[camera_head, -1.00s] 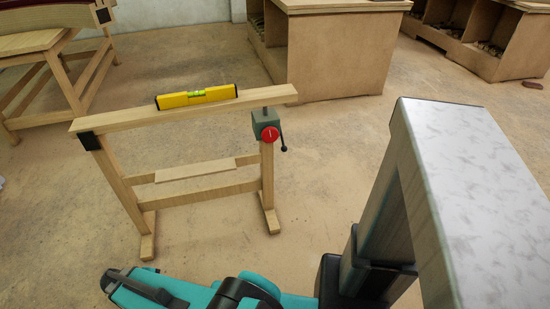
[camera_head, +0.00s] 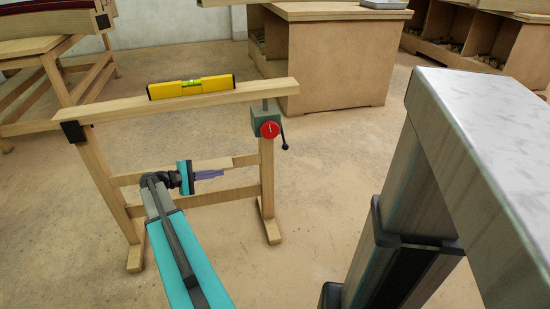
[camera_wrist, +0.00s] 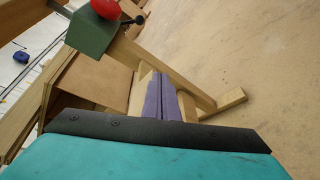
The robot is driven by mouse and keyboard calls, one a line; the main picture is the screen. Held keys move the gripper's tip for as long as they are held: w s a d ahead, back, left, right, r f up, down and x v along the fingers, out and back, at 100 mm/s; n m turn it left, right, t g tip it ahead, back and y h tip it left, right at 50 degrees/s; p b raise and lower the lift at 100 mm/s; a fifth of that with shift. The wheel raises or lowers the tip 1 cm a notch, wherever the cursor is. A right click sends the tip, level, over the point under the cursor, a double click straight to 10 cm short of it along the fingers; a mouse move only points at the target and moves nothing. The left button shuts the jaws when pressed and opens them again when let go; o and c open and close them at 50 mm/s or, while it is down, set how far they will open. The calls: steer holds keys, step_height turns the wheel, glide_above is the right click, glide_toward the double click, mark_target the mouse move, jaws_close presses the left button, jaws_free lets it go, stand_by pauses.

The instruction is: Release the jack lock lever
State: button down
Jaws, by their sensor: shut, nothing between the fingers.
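The jack is a grey-green box (camera_head: 262,115) under the right end of the wooden stand's top beam (camera_head: 190,100). A round red knob with a white mark (camera_head: 270,130) is on its front. A thin black lever with a ball end (camera_head: 285,141) hangs at its right side. In the wrist view the box (camera_wrist: 90,33), red knob (camera_wrist: 106,7) and black lever (camera_wrist: 132,20) show at the upper left, the knob cut by the frame edge. My gripper (camera_head: 222,173) is shut and empty, its purple fingers (camera_wrist: 158,78) lower left of the jack and apart from it.
A yellow spirit level (camera_head: 190,87) lies on the top beam. The stand's lower rails (camera_head: 235,192) pass close to my gripper, and its right leg (camera_head: 266,175) stands below the jack. A brown cabinet (camera_head: 335,65) is behind.

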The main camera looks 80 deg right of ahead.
steer(key=s+d+r+m+g+b, duration=0.1)
steer(key=s+d+r+g, duration=0.1)
steer(key=s+d+r, duration=0.2)
steer(key=shift+s+d+r, duration=0.4)
steer(key=shift+d+r, duration=0.1)
steer(key=shift+d, duration=0.15)
steer(key=shift+s+d+b, duration=0.1)
steer(key=shift+b, duration=0.2)
steer(key=b, duration=0.5)
glide_toward(283, 136)
steer(key=s+d+f, duration=0.3)
steer(key=s+f, duration=0.2)
steer(key=shift+f, duration=0.35)
